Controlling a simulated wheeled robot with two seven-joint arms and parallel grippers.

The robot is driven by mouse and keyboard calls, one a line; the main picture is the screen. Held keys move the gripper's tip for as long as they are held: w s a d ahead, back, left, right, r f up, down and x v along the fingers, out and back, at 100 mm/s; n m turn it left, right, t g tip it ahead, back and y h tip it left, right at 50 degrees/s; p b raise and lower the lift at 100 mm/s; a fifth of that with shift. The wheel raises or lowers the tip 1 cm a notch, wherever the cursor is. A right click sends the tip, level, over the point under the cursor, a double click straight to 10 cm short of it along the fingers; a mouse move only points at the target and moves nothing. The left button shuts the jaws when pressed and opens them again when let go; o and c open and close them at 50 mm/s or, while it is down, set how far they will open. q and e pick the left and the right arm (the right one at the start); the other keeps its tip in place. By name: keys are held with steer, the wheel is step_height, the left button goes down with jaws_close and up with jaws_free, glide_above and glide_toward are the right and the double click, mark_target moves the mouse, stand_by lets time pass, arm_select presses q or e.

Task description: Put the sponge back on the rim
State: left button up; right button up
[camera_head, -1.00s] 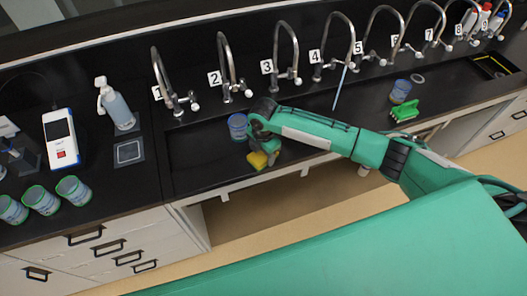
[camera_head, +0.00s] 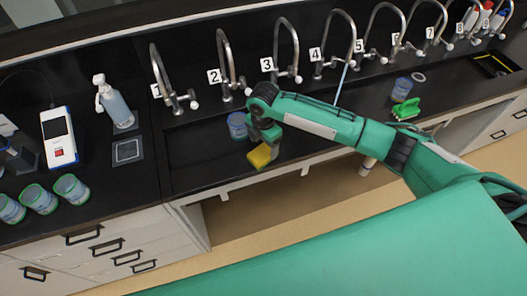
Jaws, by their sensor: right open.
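The yellow sponge (camera_head: 259,156) lies at the front rim (camera_head: 215,186) of the black sink trough, below taps 1 to 3. My right gripper (camera_head: 270,146) reaches in from the right and is open, its fingers pointing down just above and beside the sponge. The fingers hide part of the sponge's right side, and I cannot tell whether they touch it. My left gripper is not in view.
A blue-tinted cup (camera_head: 237,125) stands in the trough close to my gripper. Another cup (camera_head: 401,89) and a green brush (camera_head: 405,109) are farther right. Tall curved taps (camera_head: 225,65) line the back. The trough's left part is clear.

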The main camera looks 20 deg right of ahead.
mark_target(263, 152)
step_height(263, 152, up, 8)
steer(key=b, duration=0.1)
steer(key=shift+f, duration=0.25)
